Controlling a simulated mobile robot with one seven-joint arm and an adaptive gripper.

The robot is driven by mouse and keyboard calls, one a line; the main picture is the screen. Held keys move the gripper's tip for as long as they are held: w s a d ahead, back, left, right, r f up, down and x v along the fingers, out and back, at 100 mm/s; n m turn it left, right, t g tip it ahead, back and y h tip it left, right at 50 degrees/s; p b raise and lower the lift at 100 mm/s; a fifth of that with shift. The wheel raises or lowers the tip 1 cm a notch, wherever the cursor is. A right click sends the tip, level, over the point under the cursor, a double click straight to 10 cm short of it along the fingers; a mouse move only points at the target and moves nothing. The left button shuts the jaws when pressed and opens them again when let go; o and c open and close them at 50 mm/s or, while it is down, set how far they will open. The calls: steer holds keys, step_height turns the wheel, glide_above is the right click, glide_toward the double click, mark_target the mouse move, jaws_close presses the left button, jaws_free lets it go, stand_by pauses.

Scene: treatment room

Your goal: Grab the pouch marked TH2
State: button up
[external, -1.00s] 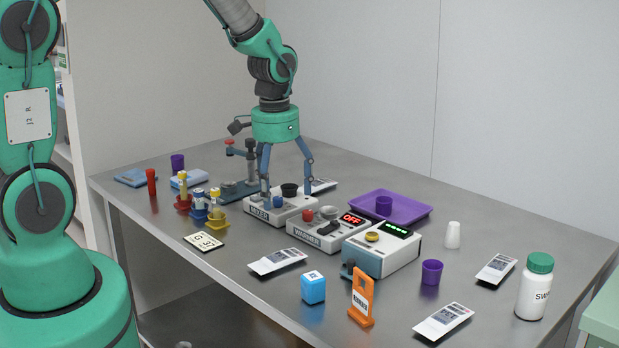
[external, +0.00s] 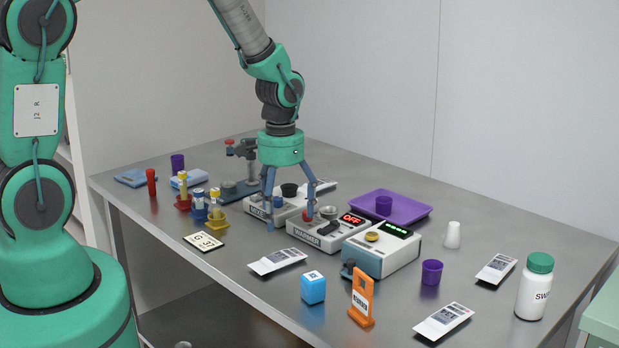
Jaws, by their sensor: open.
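Several white pouches with printed labels lie flat on the table. One pouch (external: 278,261) is near the front edge, one pouch (external: 443,321) is at the front right, and one pouch (external: 496,269) is by the white bottle. Another pouch (external: 321,186) lies behind the mixer, partly hidden. The print is too small to tell which is marked TH2. My gripper (external: 288,213) points down with its fingers spread and nothing seen between them. It is over the mixer and warmer area, behind the front pouch in the picture.
The mixer (external: 259,213), warmer (external: 318,239) and a green-display device (external: 384,252) stand mid-table. A blue cube (external: 313,287), orange stand (external: 361,300), purple cup (external: 431,272) and tall bottle (external: 535,287) are upright obstacles. A purple tray (external: 415,215) lies behind.

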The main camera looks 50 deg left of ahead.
glide_above(284, 258)
steer(key=shift+f+b, duration=0.4)
steer(key=shift+f, duration=2.75)
steer(key=shift+s+f, duration=0.1)
steer(key=shift+f+b, duration=0.6)
steer(key=shift+f, duration=1.9)
steer(key=c, duration=1.1)
